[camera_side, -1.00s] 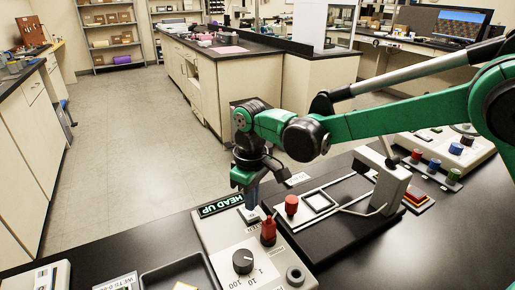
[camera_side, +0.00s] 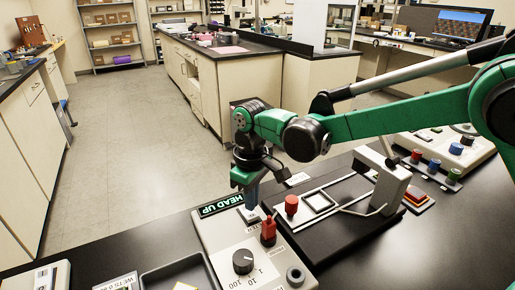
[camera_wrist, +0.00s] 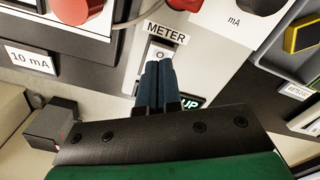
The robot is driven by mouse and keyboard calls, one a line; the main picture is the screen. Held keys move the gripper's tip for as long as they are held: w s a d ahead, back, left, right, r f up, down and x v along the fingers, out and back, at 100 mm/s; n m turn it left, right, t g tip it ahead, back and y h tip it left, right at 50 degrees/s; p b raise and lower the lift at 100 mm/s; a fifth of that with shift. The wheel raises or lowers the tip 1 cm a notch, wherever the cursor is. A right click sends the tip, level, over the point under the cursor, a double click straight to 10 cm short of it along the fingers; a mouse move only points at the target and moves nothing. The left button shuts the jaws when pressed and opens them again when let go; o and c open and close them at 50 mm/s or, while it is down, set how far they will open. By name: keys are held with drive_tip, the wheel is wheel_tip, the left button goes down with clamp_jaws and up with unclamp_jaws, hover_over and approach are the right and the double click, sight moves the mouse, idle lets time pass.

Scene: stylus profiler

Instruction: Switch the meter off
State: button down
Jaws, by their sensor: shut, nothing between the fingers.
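The meter is a light grey box (camera_side: 218,243) at the front of the bench in the side view, with a black dial (camera_side: 243,262) and a lit green "HEAD UP" display (camera_side: 221,205). In the wrist view its switch (camera_wrist: 160,53) shows an "O" mark below the "METER" label (camera_wrist: 166,33). My gripper (camera_wrist: 157,68) is shut and empty, pointing down with its blue fingertips over the switch, beside the "O" end. The fingers hide the rest of the switch and part of the display. I cannot tell whether they touch it. The gripper (camera_side: 252,203) also shows in the side view.
A red plug (camera_side: 268,231) stands on the meter close to my gripper. A black platform with a red knob (camera_side: 291,205) and a grey upright block (camera_side: 391,186) is to the right. A dark tray (camera_side: 178,275) lies left of the meter.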

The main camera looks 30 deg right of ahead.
drive_tip(key=shift+f, duration=1.15)
idle(0.9)
drive_tip(key=shift+r, duration=3.5)
